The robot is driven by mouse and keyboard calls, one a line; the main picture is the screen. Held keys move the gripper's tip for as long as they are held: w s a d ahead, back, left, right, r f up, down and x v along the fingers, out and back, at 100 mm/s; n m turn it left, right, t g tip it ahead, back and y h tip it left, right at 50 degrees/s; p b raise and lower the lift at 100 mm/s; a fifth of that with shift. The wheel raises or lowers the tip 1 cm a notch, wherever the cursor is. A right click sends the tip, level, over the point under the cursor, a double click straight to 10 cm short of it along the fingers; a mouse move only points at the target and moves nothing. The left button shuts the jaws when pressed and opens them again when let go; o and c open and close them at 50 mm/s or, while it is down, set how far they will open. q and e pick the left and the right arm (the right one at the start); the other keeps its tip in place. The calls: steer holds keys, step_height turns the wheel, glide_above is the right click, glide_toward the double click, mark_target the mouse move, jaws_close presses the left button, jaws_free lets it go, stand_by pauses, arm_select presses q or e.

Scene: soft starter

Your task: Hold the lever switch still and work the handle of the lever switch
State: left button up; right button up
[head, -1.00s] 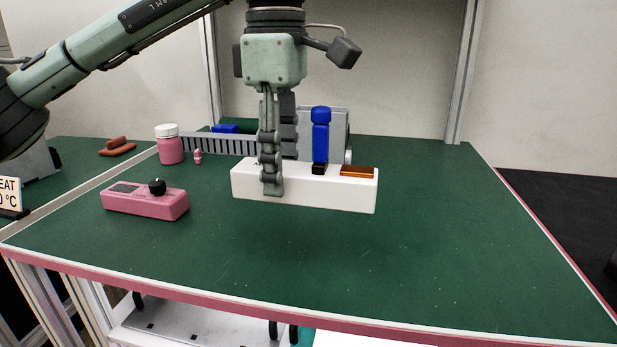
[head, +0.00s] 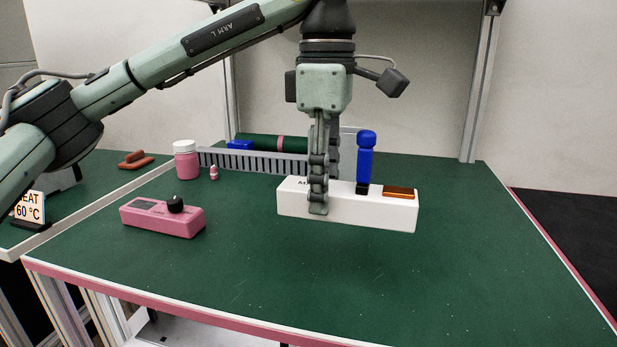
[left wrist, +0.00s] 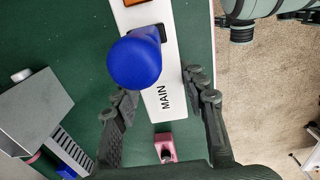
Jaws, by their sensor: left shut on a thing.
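The lever switch has a long white body (head: 385,212) that lies on the green table. It also shows in the left wrist view (left wrist: 168,80), with the word MAIN on it. Its blue handle (head: 366,158) stands upright near the middle, and from above its round end (left wrist: 134,62) hides part of the body. An orange lens (head: 398,192) sits to the right of the handle. My left gripper (head: 318,208) points down and is shut on the white body left of the handle. One finger is in front; the far one is mostly hidden.
A pink box with a black knob (head: 162,217) lies to the left. A pink jar (head: 187,162), a small pink piece (head: 213,173) and a grey slotted rack (head: 252,162) stand behind. A grey box (left wrist: 38,112) shows in the left wrist view. The front table is clear.

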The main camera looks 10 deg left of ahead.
arm_select(q)
steer(key=shift+w+d+r+p, duration=0.1)
steer(key=shift+w+d+p, duration=0.45)
steer(key=shift+d, duration=0.35)
steer(key=shift+w+d+p, duration=0.4)
steer(key=shift+w+d, duration=0.2)
steer(key=shift+d, duration=0.25)
steer(key=shift+w+d, duration=0.45)
steer(key=shift+d, duration=0.25)
steer(key=shift+w+d, duration=0.45)
steer(key=shift+d, duration=0.2)
steer(key=shift+f, duration=0.2)
steer(key=shift+f+b, duration=3.5)
steer(key=shift+f, duration=2)
steer(key=shift+r, duration=0.1)
